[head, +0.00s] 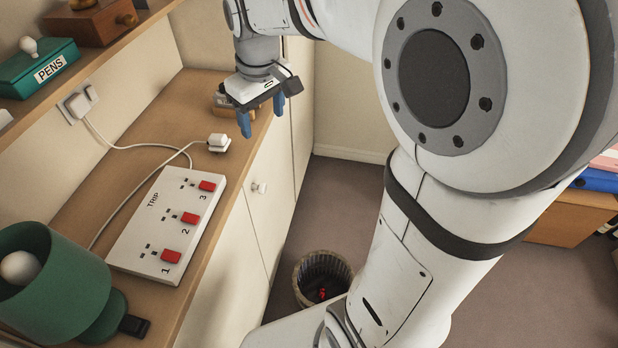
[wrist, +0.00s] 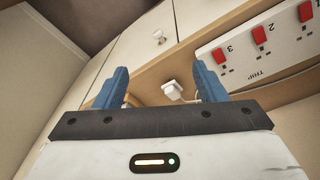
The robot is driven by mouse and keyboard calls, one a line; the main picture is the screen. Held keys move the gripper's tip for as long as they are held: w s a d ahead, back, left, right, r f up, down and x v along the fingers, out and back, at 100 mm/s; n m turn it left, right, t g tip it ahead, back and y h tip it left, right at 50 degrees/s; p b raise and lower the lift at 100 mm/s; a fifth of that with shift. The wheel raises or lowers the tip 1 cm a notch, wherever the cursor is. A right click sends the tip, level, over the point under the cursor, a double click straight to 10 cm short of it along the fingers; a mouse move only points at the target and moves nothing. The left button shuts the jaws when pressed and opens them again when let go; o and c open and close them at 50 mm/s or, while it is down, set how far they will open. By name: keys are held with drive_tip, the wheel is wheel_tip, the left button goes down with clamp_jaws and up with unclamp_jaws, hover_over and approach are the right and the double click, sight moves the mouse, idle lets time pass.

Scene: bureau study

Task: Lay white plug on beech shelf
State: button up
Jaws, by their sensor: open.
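The white plug (head: 218,142) is on the lower wooden surface (head: 195,95), near its front edge, with a white cable running back from it. In the wrist view the plug (wrist: 171,90) shows between the two blue fingers, beyond them. My gripper (head: 261,114) is open and empty, above the front edge and a little behind and right of the plug in the head view; its fingers also show in the wrist view (wrist: 162,80). An upper wooden shelf (head: 112,51) runs along the wall. I cannot tell which wooden surface is the beech shelf.
A white power strip (head: 155,236) with red switches and a green lamp (head: 65,290) occupy the lower surface. A green PENS box (head: 38,70) and a brown wooden box (head: 92,22) stand on the upper shelf. A waste basket (head: 301,286) stands on the floor.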

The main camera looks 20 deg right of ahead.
drive_tip(key=s+d+f+m, duration=0.2)
drive_tip(key=s, duration=0.5)
drive_tip(key=s+d+f+m+t, duration=0.1)
drive_tip(key=s+f+m, duration=0.1)
drive_tip(key=s, duration=0.6)
drive_tip(key=shift+s+d+f+m, duration=0.2)
drive_tip(key=shift+d+m, duration=0.15)
drive_tip(key=shift+m, duration=0.15)
